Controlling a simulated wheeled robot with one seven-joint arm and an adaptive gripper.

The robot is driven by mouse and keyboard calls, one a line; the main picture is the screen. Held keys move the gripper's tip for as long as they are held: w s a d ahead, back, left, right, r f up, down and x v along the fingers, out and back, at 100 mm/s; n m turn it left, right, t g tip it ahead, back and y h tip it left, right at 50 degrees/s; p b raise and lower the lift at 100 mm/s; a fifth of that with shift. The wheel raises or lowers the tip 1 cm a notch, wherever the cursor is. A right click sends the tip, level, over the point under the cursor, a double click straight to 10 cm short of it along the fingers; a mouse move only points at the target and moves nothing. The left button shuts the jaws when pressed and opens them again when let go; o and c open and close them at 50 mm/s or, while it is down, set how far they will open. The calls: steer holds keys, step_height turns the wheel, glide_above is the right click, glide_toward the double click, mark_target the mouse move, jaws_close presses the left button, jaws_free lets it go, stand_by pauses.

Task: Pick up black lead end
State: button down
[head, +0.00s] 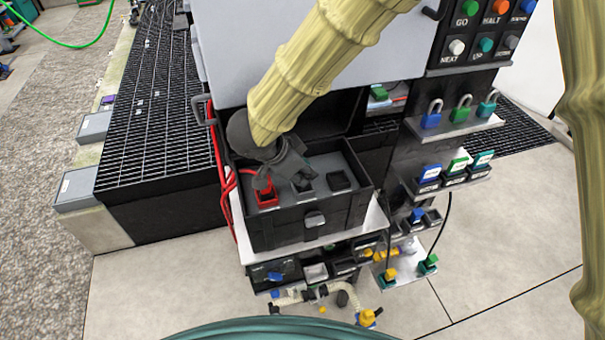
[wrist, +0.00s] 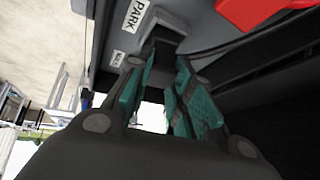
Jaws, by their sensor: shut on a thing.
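The black lead end (head: 303,185) sits in the middle position on top of a black box (head: 325,218) in the head view. In the wrist view the dark block of the black lead end (wrist: 164,27) shows at the fingertips. My gripper (head: 297,178) reaches down from above and is shut on it, with teal finger pads (wrist: 165,60) on either side. The hand hides part of the lead end, and I cannot tell whether it is lifted from its seat.
A red lead end (head: 266,195) with red cables stands close on the left; red also shows in the wrist view (wrist: 255,10). A black square piece (head: 339,181) is on the right. A grey lid or panel (head: 270,50) rises behind. Padlocks (head: 461,110) sit on a right-hand shelf.

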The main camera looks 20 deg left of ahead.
mark_target(301, 173)
steer(key=shift+w+r, duration=0.1)
steer(key=shift+r, duration=0.65)
steer(key=shift+a+r+b, duration=0.1)
steer(key=shift+r+b, duration=0.35)
steer(key=shift+r, duration=0.5)
steer(key=s+d+r+b, duration=0.1)
steer(key=s+d+b, duration=0.2)
steer(key=s+d, duration=0.7)
steer(key=s, duration=0.2)
steer(key=shift+s+r, duration=0.25)
steer(key=shift+s, duration=0.15)
